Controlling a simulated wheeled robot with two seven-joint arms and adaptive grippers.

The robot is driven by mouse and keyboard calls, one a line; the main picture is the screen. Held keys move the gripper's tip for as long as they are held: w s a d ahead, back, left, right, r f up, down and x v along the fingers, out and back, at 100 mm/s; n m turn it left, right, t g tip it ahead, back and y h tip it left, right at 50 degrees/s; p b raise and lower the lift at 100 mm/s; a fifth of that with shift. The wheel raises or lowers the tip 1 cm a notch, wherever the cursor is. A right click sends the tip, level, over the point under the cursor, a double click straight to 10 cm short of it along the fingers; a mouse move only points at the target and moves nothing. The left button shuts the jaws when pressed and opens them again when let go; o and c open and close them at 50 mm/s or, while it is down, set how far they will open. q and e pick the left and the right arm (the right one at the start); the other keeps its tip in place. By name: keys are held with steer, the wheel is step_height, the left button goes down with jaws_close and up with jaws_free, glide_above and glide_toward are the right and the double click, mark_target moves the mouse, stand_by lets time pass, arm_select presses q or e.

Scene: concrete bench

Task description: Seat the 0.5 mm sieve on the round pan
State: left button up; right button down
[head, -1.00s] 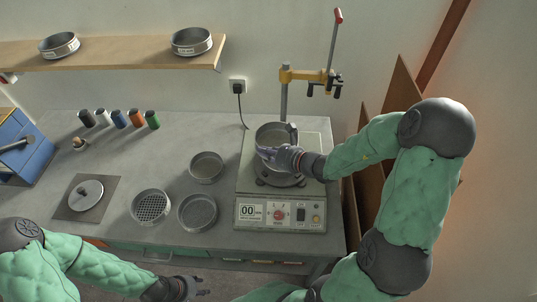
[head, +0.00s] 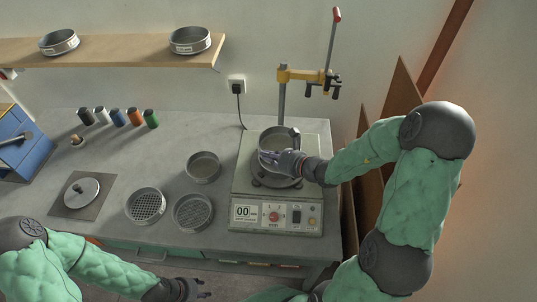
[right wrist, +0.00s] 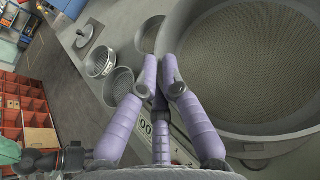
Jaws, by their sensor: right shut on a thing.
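My right gripper (head: 281,158) is shut on the near wall of a round grey metal vessel (head: 275,139), probably the sieve, over the shaker. Its size mark does not show. In the right wrist view the vessel (right wrist: 265,70) is large, beside the purple fingers (right wrist: 165,75). A dark round base (head: 272,181) shows below it; the fingers hide much of the meeting line, so I cannot tell whether they touch or which part is the pan. My left gripper (head: 200,289) is open and empty at the bench's front edge.
The shaker (head: 247,190) has a display and a clamp post (head: 282,100) behind. Left of it stand a shallow round vessel (head: 203,167), a fine-mesh sieve (head: 192,213), a coarse sieve (head: 146,205) and a lid (head: 81,191). Two labelled sieves (head: 190,40) sit on the shelf.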

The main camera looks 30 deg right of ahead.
steer(key=shift+f+b, duration=0.45)
steer(key=shift+f, duration=0.3)
steer(key=shift+f+b, duration=0.6)
steer(key=shift+f+b, duration=0.6)
steer(key=shift+b, duration=0.15)
stand_by(0.5)
steer(key=c, duration=1.3)
jaws_free()
steer(key=v, duration=1.2)
